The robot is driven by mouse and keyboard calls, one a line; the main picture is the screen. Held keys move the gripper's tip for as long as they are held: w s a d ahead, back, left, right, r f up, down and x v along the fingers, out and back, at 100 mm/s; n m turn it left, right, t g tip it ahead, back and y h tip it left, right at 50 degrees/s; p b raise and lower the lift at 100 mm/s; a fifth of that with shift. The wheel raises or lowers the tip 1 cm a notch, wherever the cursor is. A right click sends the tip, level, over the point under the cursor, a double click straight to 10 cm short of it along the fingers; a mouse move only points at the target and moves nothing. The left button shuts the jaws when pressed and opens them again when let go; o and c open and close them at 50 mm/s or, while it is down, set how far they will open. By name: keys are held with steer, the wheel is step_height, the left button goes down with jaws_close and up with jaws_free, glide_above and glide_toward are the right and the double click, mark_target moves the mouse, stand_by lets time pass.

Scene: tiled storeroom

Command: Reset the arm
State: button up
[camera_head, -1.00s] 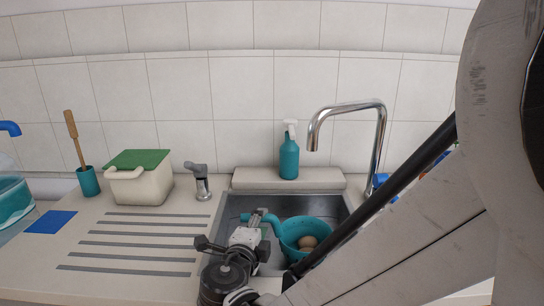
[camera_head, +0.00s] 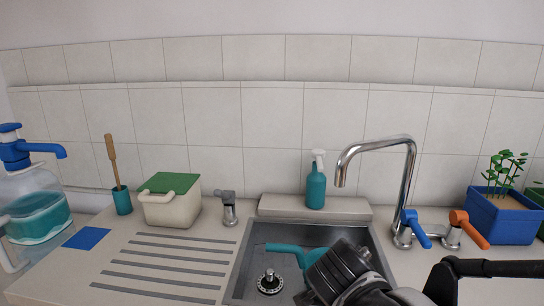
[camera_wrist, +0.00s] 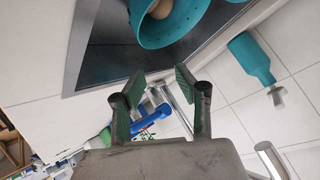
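My gripper shows in the wrist view (camera_wrist: 160,84) with its two green-padded fingers apart and nothing between them. In the head view my dark wrist hangs over the right part of the sink (camera_head: 262,262), and the fingers are hidden. A teal pan (camera_wrist: 188,28) lies in the sink; in the head view only its handle (camera_head: 284,248) and a bit of rim show, the rest being behind my wrist. A brownish rounded thing (camera_wrist: 160,8) lies in the pan in the wrist view. The gripper is apart from the pan.
The chrome tap (camera_head: 408,185) with blue and orange handles stands right of the sink, near my arm. A teal spray bottle (camera_head: 316,185) stands behind it. A blue planter (camera_head: 500,222) is at right. A green-lidded box (camera_head: 170,207) and water jug (camera_head: 35,205) are left.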

steer(key=s+d+n, duration=0.1)
steer(key=s, duration=0.1)
steer(key=s+d+r+n+g+y+p, duration=0.1)
steer(key=s+n, duration=0.1)
steer(key=s+d+r+n, duration=0.1)
steer(key=s+n, duration=0.1)
steer(key=shift+s+d+g+y+p, duration=0.1)
steer(key=shift+s+g+y+p, duration=0.2)
steer(key=shift+g+y+p, duration=0.1)
steer(key=s+r+n+y+p, duration=0.1)
steer(key=s+r+n+y, duration=0.1)
steer(key=s+n, duration=0.4)
steer(key=shift+s+r+p, duration=0.25)
steer(key=shift+p, duration=0.1)
